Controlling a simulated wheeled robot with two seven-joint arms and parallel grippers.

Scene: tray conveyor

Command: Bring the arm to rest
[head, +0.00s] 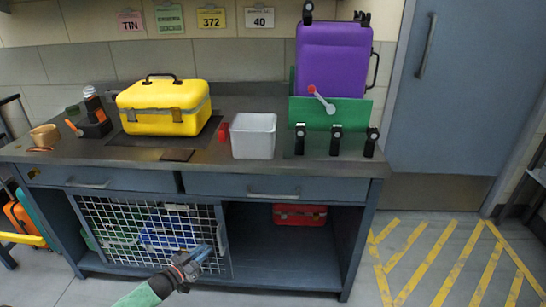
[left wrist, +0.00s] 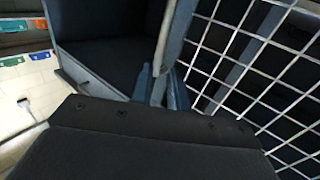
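My left gripper (head: 203,254) is low in front of the cabinet, at the right edge of the white wire mesh door (head: 125,228), beside its upright handle (head: 221,240). In the left wrist view the two blue-grey fingers (left wrist: 160,88) stand apart, with the lower end of a pale bar (left wrist: 168,45) at the gap between them. I cannot tell whether they touch it. No other thing is seen in the gripper. The mesh (left wrist: 255,65) fills the right of that view. My right gripper is not in view.
The counter (head: 50,150) above holds a yellow case (head: 165,105), a white bin (head: 253,137) and a purple suitcase (head: 333,65) on a green stand. A red case (head: 299,215) lies in the open bay right of the mesh. The striped floor (head: 440,255) at right is clear.

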